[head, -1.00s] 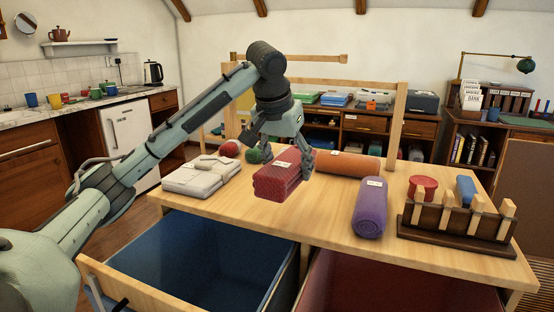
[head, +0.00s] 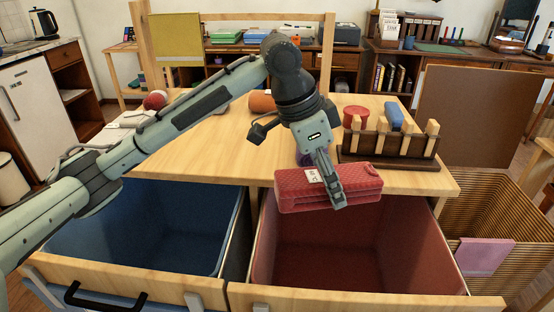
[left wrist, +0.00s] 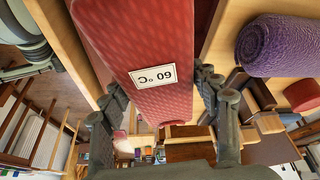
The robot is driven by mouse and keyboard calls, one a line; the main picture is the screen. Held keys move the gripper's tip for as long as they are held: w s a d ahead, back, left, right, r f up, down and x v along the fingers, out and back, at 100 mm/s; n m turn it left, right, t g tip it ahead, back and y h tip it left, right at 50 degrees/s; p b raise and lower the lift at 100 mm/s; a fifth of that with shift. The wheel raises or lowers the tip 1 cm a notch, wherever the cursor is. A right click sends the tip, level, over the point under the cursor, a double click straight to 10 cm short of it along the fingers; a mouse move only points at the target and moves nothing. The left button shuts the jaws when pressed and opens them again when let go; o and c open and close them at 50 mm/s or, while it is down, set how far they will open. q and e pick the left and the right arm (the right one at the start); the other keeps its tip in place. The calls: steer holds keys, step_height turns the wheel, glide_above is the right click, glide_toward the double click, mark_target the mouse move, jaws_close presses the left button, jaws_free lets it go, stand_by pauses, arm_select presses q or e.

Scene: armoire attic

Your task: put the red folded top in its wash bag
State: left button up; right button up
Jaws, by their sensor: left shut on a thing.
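The red folded top (head: 292,191) is a flat, patterned bundle with a white label. The label reads 60 °C in the left wrist view (left wrist: 175,100). My left gripper (head: 333,185) is shut on it and holds it in the air at the table's front edge, above the back part of the red bin. The two fingers lie on either side of it in the left wrist view. The open red-lined bin (head: 262,255) is below and looks empty. I cannot tell whether this bin is the wash bag. My right gripper is not in view.
An open blue-lined bin (head: 130,240) is left of the red one. The table holds a pegged wooden rack (head: 390,160), a red roll (head: 355,114), an orange roll (head: 262,102) and a purple roll (left wrist: 280,45). A striped basket (head: 500,205) with pink cloth (head: 484,256) is at right.

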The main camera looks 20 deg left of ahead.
mark_target(352, 202)
arm_select(q)
steer(key=d+m, duration=0.1)
steer(key=d, duration=0.1)
steer(key=d+f+m, duration=0.1)
steer(key=d, duration=0.1)
steer(key=shift+w+d+f+m+g, duration=0.15)
steer(key=shift+d+m+g, duration=0.1)
steer(key=shift+m+g, duration=0.15)
steer(key=shift+d+f+h, duration=0.15)
steer(key=shift+f+h, duration=0.05)
steer(key=shift+h, duration=0.1)
steer(key=shift+f, duration=1.2)
steer(key=shift+f+b, duration=1.65)
steer(key=shift+b, duration=0.2)
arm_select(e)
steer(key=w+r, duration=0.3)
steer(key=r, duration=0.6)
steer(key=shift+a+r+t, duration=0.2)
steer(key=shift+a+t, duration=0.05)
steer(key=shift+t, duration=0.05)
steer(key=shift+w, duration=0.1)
arm_select(q)
steer(key=o, duration=1.4)
steer(key=shift+c, duration=0.2)
